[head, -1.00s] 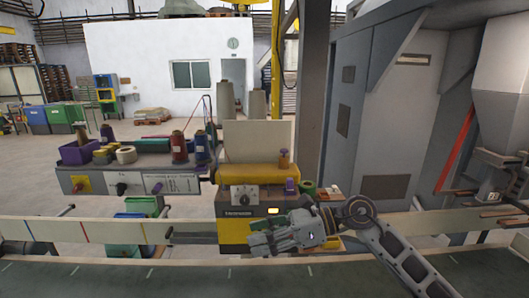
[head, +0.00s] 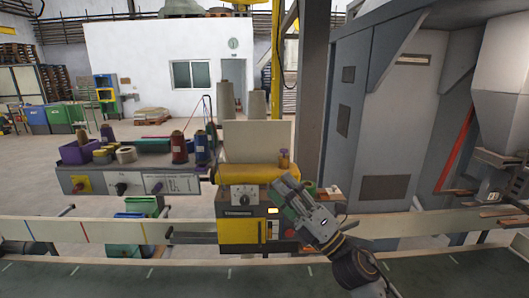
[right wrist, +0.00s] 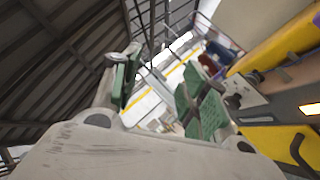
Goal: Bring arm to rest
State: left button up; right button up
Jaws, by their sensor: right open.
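My right gripper (head: 283,190) is in front of the right side of the yellow and grey sewing machine (head: 242,225), pointing up and to the left. In the right wrist view its two green-padded fingers (right wrist: 158,88) stand apart with nothing between them. The machine's yellow body also shows at the right of the right wrist view (right wrist: 285,145). My left gripper is not in the head view.
A grey shelf (head: 140,182) with thread cones (head: 179,147) and a purple bin (head: 78,153) stands left of the machine. A pale rail (head: 90,231) runs across behind the dark green conveyor belt (head: 150,280). A grey post (head: 312,90) rises behind the machine. The belt is bare.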

jog(key=w+d+f+m+h, duration=0.1)
jog(key=d+f+m+h, duration=0.7)
jog(key=f+m+h, duration=0.3)
jog(key=d+f+m+h, duration=0.8)
jog(key=f+m, duration=0.2)
jog(key=m, duration=0.3)
jog(key=s+d+f+m+g, duration=0.2)
jog(key=s+f+m+g, duration=0.4)
jog(key=s+f+g, duration=1.1)
jog(key=s+f+t, duration=0.1)
jog(key=s+f, duration=0.2)
jog(key=f, duration=0.9)
jog(key=s+f+t, duration=0.2)
jog(key=f, duration=1)
jog(key=s+f+t, duration=0.1)
jog(key=s+f, duration=0.2)
jog(key=f, duration=0.9)
jog(key=s+d+f, duration=0.2)
jog(key=s+f, duration=0.8)
jog(key=s, duration=0.1)
jog(key=s+d+f+g, duration=0.1)
jog(key=s+d+f, duration=0.2)
jog(key=s+f, duration=0.7)
jog(key=shift+s+d+f, duration=0.2)
jog(key=shift+s+d, duration=0.15)
jog(key=shift+s, duration=0.2)
